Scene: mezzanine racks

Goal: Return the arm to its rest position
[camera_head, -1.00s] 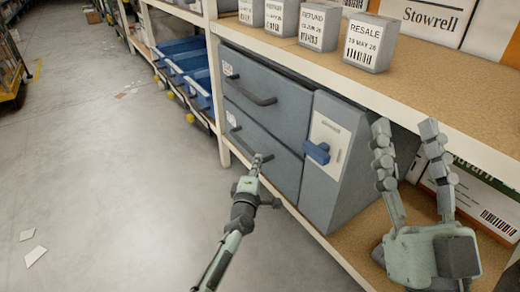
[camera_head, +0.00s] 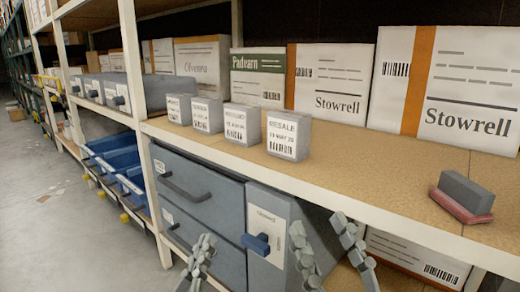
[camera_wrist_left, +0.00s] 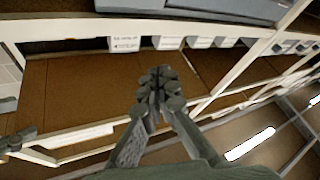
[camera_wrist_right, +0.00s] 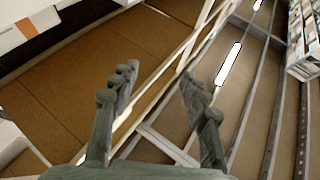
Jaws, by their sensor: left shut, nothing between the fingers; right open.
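My left gripper (camera_head: 200,256) is at the bottom of the head view, in front of the lower drawer of the grey cabinet (camera_head: 215,235). In the left wrist view its fingers (camera_wrist_left: 160,82) are closed together with nothing between them. My right gripper (camera_head: 322,230) is to its right, upright in front of the cabinet's right side and the shelf edge. In the right wrist view its fingers (camera_wrist_right: 157,78) are spread apart and empty. The lower parts of both arms are outside the head view.
The wooden shelf (camera_head: 370,185) holds several small labelled grey boxes (camera_head: 288,135), larger white cartons (camera_head: 330,80) and a grey block with a red base (camera_head: 462,196). A blue latch (camera_head: 256,244) sticks out from the cabinet. Blue bins (camera_head: 118,165) are at left.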

